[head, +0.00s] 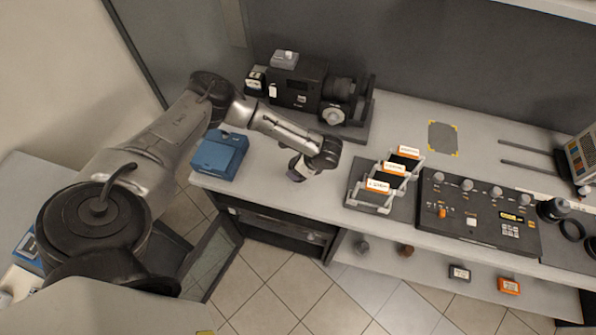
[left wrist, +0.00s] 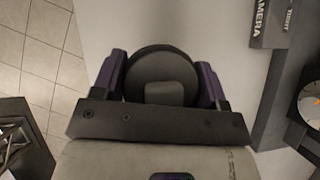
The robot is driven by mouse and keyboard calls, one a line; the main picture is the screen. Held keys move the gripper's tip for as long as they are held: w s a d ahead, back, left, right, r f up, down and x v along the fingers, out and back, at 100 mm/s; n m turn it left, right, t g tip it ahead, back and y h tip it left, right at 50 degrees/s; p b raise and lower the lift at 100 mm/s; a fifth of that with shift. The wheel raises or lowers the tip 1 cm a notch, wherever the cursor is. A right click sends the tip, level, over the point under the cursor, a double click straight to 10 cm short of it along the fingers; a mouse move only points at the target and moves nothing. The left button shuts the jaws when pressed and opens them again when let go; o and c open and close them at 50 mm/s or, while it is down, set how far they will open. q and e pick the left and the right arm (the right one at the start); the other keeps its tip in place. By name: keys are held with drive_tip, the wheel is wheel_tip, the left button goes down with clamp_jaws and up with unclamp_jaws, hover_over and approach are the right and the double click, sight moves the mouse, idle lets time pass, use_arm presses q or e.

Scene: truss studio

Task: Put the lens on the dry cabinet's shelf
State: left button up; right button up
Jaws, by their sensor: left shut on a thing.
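My left gripper (head: 297,172) is over the counter's front part, between the blue case and the card rack. In the left wrist view it (left wrist: 160,82) is shut on the lens (left wrist: 160,66), a dark round piece between two purple-edged fingers. The lens is mostly hidden by the gripper in the head view. The dry cabinet (head: 282,229) is a dark box below the counter, lower left of the gripper. Its glass door (head: 211,258) stands swung open. Its inside is dark, and the shelf is hard to make out. My right gripper is out of view.
A blue case (head: 219,155) sits at the counter's left end. A camera rig (head: 310,88) stands behind the gripper. A rack with orange-topped cards (head: 378,187) and a control panel (head: 480,213) stand to the right. Open tiled floor (head: 290,285) lies in front.

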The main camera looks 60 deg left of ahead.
use_arm(q)
drive_tip(key=shift+f, duration=1.95)
drive_tip(key=shift+f, duration=0.15)
drive_tip(key=o, duration=1.3)
